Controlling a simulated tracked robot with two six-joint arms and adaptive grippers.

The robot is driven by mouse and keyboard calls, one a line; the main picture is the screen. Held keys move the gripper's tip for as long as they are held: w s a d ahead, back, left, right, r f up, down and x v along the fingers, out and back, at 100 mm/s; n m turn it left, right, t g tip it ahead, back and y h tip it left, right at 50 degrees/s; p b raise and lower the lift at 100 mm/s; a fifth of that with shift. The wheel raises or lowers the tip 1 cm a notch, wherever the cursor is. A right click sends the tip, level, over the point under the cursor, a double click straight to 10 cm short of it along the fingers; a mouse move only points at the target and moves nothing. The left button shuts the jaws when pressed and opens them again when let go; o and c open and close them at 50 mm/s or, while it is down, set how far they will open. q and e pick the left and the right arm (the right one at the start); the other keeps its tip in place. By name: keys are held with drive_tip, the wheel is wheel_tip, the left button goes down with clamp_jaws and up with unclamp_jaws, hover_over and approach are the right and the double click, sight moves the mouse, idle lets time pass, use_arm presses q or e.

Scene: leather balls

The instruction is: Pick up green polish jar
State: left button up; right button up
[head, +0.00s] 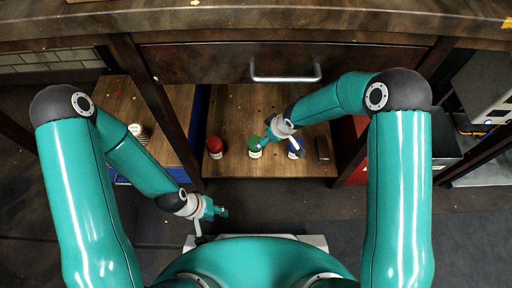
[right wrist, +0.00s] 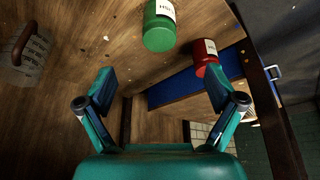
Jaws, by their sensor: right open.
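The green polish jar (head: 254,148) stands on the wooden shelf under the drawer, with a pale label on its side. It also shows in the right wrist view (right wrist: 160,27), beyond the fingertips and roughly centred between them. My right gripper (head: 270,136) is at the shelf, close to the jar's right side in the head view. In the right wrist view its fingers (right wrist: 160,88) are spread apart with nothing between them. My left gripper (head: 217,211) hangs low in front of the shelf, away from the jars; its finger opening is too small to judge.
A red jar (head: 215,148) stands left of the green one. A blue-and-white jar (head: 296,149) and a brush (head: 322,149) are to the right. The drawer handle (head: 285,78) and bench top overhang the shelf. A beige item (head: 137,131) sits on the left shelf.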

drive_tip(key=b+x, duration=0.2)
drive_tip(key=x, duration=0.8)
drive_tip(key=shift+w+a+f+b, duration=0.15)
drive_tip(key=shift+f+b, duration=0.15)
drive_tip(key=shift+f, duration=0.25)
drive_tip(key=shift+w+a+f, duration=0.1)
drive_tip(key=shift+f, duration=0.3)
drive_tip(key=b+x, duration=0.1)
drive_tip(key=x, duration=0.3)
drive_tip(key=shift+w+f, duration=0.15)
drive_tip(key=shift+f, duration=0.05)
drive_tip(key=shift+r, duration=0.1)
drive_tip(key=c, duration=1.5)
drive_tip(key=shift+r, duration=0.1)
